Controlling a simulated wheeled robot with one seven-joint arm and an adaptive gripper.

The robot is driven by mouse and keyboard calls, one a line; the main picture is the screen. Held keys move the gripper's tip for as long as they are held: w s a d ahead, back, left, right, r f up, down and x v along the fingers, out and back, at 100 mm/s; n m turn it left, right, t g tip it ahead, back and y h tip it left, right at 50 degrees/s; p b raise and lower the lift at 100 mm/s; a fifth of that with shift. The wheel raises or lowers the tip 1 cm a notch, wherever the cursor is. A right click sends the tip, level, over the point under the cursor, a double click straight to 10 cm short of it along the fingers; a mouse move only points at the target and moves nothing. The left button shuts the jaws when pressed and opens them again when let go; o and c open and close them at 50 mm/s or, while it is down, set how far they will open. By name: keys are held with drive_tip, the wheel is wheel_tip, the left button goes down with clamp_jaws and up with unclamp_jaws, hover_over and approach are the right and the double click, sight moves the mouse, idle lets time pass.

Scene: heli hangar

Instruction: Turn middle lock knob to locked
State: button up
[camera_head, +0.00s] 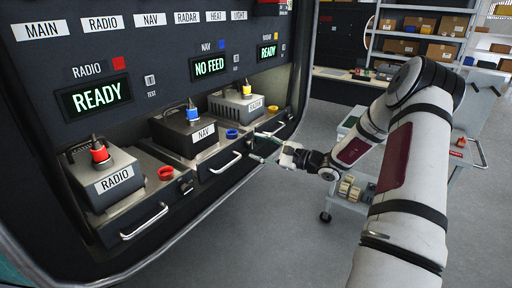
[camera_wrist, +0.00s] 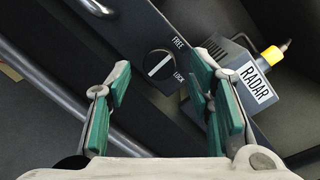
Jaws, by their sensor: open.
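In the wrist view a round black knob (camera_wrist: 159,65) with a white pointer line sits on a dark front face. FREE is printed at its upper right and LOCK at its lower right. The line slants from lower left to upper right, its upper end nearer FREE. My gripper (camera_wrist: 161,66) is open, with its green-padded fingers either side of the knob in this view; contact cannot be told. In the head view my gripper (camera_head: 256,146) is at the right end of the NAV tray front, beside its handle (camera_head: 227,163); the knob there is not clearly visible.
The NAV box (camera_head: 190,132) with a blue plug is the middle unit. The RADIO box (camera_head: 103,178) is left and the RADAR box (camera_head: 238,104) right. The NAV display (camera_head: 210,66) reads NO FEED. A cart (camera_head: 345,205) and open floor lie right.

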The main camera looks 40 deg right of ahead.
drive_tip(key=shift+x, duration=0.85)
drive_tip(key=shift+c, duration=0.4)
clamp_jaws()
